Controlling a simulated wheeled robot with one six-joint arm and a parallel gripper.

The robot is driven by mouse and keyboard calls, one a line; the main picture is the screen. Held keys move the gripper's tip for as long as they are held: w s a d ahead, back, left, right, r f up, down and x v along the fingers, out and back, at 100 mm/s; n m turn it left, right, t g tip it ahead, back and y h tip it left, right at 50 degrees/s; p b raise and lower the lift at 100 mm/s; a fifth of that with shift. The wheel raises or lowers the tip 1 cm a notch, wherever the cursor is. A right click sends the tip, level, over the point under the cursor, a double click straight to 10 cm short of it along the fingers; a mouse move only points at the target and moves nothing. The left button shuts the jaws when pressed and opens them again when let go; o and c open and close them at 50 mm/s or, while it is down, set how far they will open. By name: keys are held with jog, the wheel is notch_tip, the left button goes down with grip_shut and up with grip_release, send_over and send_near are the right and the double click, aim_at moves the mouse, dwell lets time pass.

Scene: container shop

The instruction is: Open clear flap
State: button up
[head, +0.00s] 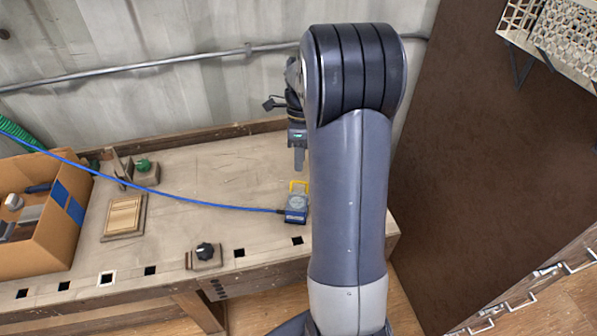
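A small blue box with a pale round face (296,203) sits on the workbench, just left of my arm. A yellow frame (299,184) stands up at its far edge. I cannot make out a clear pane in it or tell whether this is the flap. My gripper (299,168) points down above and a little beyond the yellow frame, apparently not touching it. Its fingers overlap in this view, so the gap between them is hidden. No held thing shows.
A blue cable (160,194) runs from the box across the wooden workbench (225,180). A black knob block (205,253), a wooden tile (124,216), a green-knobbed clamp (144,170) and a cardboard box (62,232) lie left. A brown panel (455,150) stands right.

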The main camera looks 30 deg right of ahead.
send_over(297, 195)
jog(key=w+d, duration=0.2)
jog(key=shift+f, duration=2.65)
jog(key=shift+c, duration=0.6)
grip_shut()
